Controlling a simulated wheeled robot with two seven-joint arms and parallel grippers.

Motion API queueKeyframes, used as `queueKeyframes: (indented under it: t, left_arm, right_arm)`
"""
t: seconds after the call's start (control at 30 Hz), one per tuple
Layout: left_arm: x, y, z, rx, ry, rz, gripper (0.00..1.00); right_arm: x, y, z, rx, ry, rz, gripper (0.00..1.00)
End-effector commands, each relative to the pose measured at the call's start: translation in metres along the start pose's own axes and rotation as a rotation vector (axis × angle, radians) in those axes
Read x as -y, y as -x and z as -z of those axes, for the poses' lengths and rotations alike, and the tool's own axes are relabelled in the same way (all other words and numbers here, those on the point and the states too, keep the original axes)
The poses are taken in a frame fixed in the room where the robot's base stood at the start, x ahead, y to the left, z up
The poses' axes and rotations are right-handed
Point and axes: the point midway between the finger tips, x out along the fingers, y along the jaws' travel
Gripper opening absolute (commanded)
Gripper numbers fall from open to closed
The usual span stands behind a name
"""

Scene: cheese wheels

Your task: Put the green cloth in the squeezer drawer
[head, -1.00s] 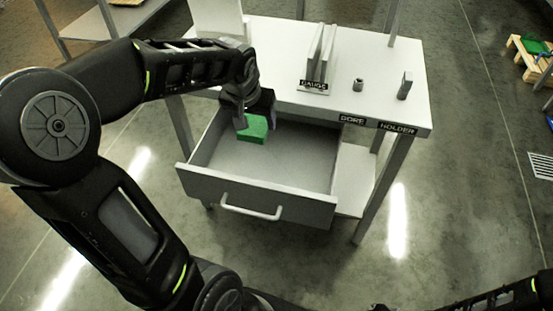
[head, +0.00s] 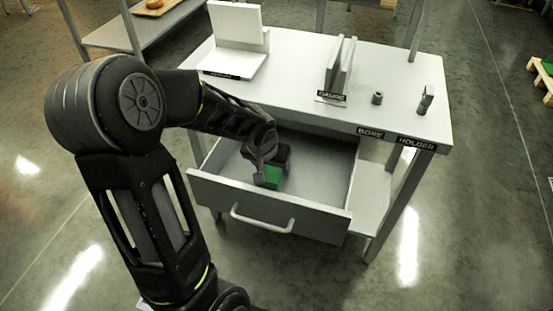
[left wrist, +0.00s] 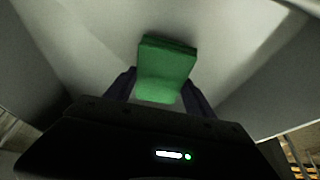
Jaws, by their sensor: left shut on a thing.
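The green cloth (head: 273,177) is a small folded block. My left gripper (head: 270,172) is shut on it, inside the open drawer (head: 315,185) of the white table, toward the drawer's left side. In the left wrist view the cloth (left wrist: 167,70) sits between the two dark fingers, with the pale drawer floor (left wrist: 225,60) beyond it. I cannot tell whether the cloth touches the floor. The drawer is pulled out, with its handle (head: 262,220) at the front. My right gripper is not in view.
On the tabletop (head: 300,75) stand a white L-shaped stand (head: 235,40), upright plates by a "GAUGE" label (head: 332,96), a small cylinder (head: 377,98) and a small holder (head: 425,100). The right part of the drawer is empty. A shelf with an orange item stands behind left.

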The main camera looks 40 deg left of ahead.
Motion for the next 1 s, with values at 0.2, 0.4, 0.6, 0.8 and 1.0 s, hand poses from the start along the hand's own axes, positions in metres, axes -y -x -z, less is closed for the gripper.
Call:
queueKeyframes:
  t: [0.2,0.4,0.6,0.8,1.0]
  left_arm:
    - [0.0,-0.002,0.006,0.001,0.0,0.001,0.17]
    - [0.0,-0.014,0.036,0.001,0.0,0.001,0.17]
    - [0.0,-0.026,0.033,0.0,0.0,0.0,0.17]
    - [0.0,-0.026,0.033,0.0,0.0,0.0,0.17]
    - [0.0,-0.029,0.031,0.0,0.0,0.0,0.67]
  right_arm:
    - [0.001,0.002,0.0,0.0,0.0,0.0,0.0]
    - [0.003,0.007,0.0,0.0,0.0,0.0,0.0]
    - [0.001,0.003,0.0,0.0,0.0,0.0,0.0]
    - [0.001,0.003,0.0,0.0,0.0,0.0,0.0]
    - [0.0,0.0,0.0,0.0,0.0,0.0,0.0]
